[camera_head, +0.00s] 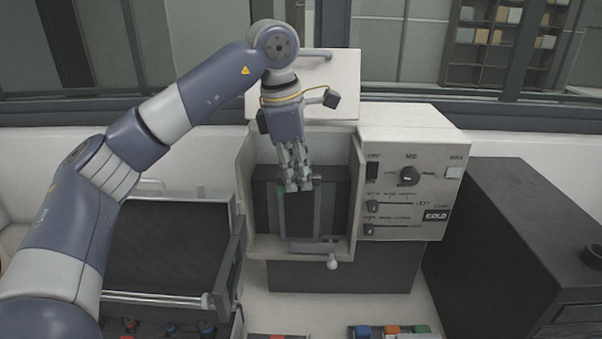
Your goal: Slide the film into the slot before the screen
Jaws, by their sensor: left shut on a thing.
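The mounting press (408,128) stands in the middle, a pale housing with an open front bay. Inside the bay is a dark frame (266,200) with a dark panel, which seems to hold the screen and slot. My left gripper (298,186) reaches down into the bay from above, its fingers shut on the top edge of a dark, flat, upright piece, apparently the film (299,214). The film hangs in front of the dark frame. I cannot tell whether its lower edge is inside the slot. A small green spot shows beside the fingers. My right gripper is not in view.
A metal lever with a pale knob (332,264) sits below the bay. A control panel (410,190) with a dial and sliders is at its right. A dark cabinet (510,240) stands right, and a dark tray-like unit (165,245) left. Coloured blocks (391,331) lie in front.

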